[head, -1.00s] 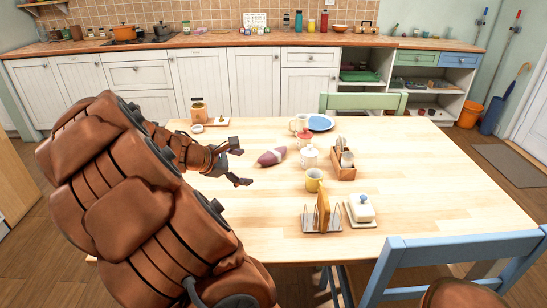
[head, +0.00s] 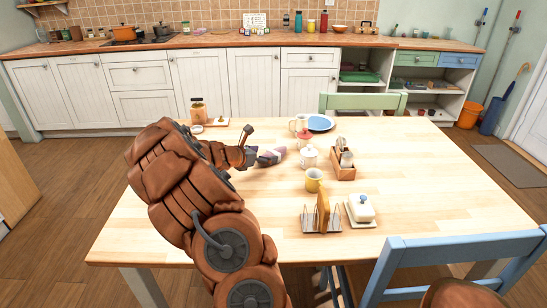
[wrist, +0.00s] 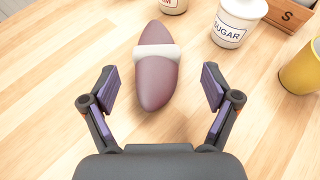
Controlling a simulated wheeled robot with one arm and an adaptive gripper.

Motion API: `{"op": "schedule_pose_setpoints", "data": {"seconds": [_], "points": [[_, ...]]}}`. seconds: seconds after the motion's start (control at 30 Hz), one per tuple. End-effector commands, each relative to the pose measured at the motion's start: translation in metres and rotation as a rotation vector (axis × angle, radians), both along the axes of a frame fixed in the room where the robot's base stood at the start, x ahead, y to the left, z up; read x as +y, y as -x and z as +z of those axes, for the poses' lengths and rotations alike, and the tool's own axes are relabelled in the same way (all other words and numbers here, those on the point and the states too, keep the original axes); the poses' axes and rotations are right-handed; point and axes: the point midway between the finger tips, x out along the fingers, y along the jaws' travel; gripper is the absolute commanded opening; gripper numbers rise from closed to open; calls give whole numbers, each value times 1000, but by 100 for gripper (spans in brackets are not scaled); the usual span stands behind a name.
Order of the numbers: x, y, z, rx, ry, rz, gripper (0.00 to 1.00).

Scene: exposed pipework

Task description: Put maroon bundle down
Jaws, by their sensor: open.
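The maroon bundle (wrist: 157,80), a tapered roll with a pale band round its middle, lies on the wooden table. In the head view the bundle (head: 272,155) is partly hidden by my gripper (head: 250,145). In the wrist view my gripper (wrist: 160,95) is open, with one finger on each side of the bundle's near end. A gap shows between each finger and the bundle. Nothing is held.
A white sugar jar (wrist: 237,22) and a yellow mug (wrist: 302,70) stand right of the bundle. A wooden caddy (head: 345,168), toast rack (head: 321,218) and butter dish (head: 361,210) stand farther right. The table's front left (head: 140,235) is clear.

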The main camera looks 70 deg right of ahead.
Motion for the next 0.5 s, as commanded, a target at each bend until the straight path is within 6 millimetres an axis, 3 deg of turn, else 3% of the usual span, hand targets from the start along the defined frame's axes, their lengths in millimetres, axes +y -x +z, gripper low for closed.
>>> {"op": "schedule_pose_setpoints", "data": {"seconds": [0.5], "points": [[-46,13,-17,-1,0,-1,88]]}}
